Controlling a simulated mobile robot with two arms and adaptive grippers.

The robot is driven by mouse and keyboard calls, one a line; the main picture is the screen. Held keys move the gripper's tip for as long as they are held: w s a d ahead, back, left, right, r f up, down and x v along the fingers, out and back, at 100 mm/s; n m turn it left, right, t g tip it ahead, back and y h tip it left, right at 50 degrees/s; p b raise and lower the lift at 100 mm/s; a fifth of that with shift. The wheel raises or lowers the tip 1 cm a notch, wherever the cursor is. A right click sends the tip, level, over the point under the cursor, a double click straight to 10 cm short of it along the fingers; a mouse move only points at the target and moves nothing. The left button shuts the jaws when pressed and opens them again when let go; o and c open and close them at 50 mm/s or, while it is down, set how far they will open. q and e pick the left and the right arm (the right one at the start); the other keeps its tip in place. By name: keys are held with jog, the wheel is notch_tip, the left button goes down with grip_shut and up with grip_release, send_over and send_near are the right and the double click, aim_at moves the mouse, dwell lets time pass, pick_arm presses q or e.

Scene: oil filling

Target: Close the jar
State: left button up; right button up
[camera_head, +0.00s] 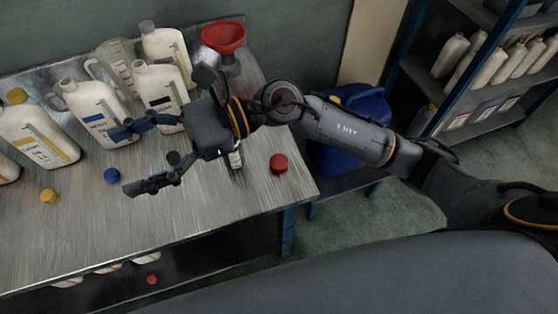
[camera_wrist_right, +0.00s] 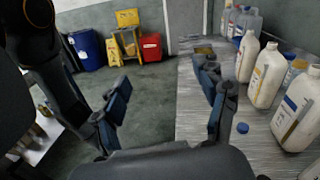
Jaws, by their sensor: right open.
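Several white jugs stand along the back of the metal table (camera_head: 200,205). One jug has a blue label (camera_head: 97,112); a jug (camera_head: 40,132) left of it has a yellow label. Another white jug (camera_head: 158,82) stands behind my right gripper. Loose caps lie on the table: a blue cap (camera_head: 112,175), a yellow cap (camera_head: 48,195) and a red cap (camera_head: 279,163). My right gripper (camera_head: 127,160) is open and empty above the table, its fingers pointing left. The blue cap also shows in the right wrist view (camera_wrist_right: 242,128), right of the fingers. My left gripper is not in view.
A red funnel (camera_head: 223,37), a clear measuring jug (camera_head: 117,65) and a grey-capped jug (camera_head: 168,45) stand at the back. A blue container (camera_head: 350,130) sits right of the table. A shelf (camera_head: 490,100) holds white bottles. The table's front is mostly clear.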

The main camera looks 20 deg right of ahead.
notch_tip(320, 180, down, 6)
jog(key=d+f+n+h, duration=0.1)
jog(key=d+n+h, duration=0.1)
jog(key=n+h, duration=0.25)
jog(key=n+t+h, duration=0.3)
jog(key=n+h, duration=0.2)
jog(key=h, duration=0.9)
send_over(277, 162)
notch_tip(277, 162, down, 8)
jog(key=shift+y, duration=0.25)
notch_tip(277, 162, down, 9)
jog(key=shift+s+r+p, duration=0.1)
jog(key=shift+r+p, duration=0.1)
jog(key=shift+p, duration=0.65)
